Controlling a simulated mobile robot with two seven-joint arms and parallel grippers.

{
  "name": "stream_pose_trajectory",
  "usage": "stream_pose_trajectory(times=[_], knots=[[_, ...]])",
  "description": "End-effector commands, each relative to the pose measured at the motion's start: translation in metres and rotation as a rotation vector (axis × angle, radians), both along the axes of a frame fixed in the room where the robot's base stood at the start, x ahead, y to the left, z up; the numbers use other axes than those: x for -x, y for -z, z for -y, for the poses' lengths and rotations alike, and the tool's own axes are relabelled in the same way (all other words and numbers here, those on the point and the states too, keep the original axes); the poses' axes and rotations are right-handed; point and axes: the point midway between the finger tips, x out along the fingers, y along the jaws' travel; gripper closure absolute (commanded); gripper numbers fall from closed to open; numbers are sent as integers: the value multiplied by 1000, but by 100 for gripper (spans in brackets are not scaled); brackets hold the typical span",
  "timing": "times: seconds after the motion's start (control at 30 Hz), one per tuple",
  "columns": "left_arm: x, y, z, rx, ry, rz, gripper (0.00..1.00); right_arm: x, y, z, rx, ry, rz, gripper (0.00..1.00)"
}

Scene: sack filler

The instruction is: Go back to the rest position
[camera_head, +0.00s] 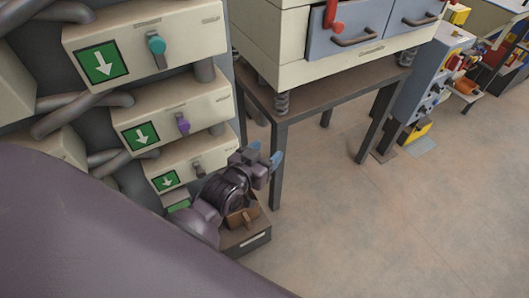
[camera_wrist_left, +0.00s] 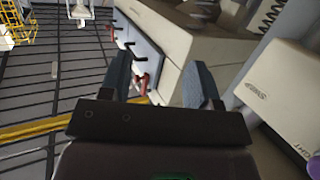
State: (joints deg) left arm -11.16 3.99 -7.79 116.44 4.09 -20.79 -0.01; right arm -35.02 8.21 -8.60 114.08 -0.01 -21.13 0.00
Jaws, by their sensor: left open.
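My left gripper (camera_head: 264,160) is in the head view, low in front of the stack of cream panels, with its blue fingertips beside a leg of the brown table. In the left wrist view its two blue-grey fingers (camera_wrist_left: 160,82) stand wide apart with nothing between them. Beyond the fingers is a cream cabinet (camera_wrist_left: 185,45) with a blue-grey front and red and dark handles. My right gripper is in neither view.
Cream panels (camera_head: 185,25) with green arrow signs and coloured knobs stack at the left. A cream cabinet (camera_head: 270,48) with blue-grey doors stands on a brown table (camera_head: 310,95). A small brown box (camera_head: 250,240) sits below my gripper.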

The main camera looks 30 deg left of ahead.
Motion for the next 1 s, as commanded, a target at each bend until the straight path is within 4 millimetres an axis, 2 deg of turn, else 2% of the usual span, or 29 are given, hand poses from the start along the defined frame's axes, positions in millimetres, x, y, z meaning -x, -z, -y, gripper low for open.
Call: stream_pose_trajectory(times=[0.37,0.47,0.53,0.7,0.8,0.9,1.0], knots=[[3,5,-2,-25,-2,-16,43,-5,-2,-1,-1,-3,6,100],[22,25,-11,-52,-11,-66,43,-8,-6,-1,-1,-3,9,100],[43,44,-20,-75,-20,-118,43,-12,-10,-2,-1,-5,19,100],[108,93,-42,-123,-44,-261,43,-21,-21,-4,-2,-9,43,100],[141,112,-51,-139,-53,-328,43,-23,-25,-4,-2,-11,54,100],[164,123,-56,-144,-60,-373,43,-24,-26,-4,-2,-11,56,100],[167,125,-57,-145,-60,-379,43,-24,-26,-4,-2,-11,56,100]])
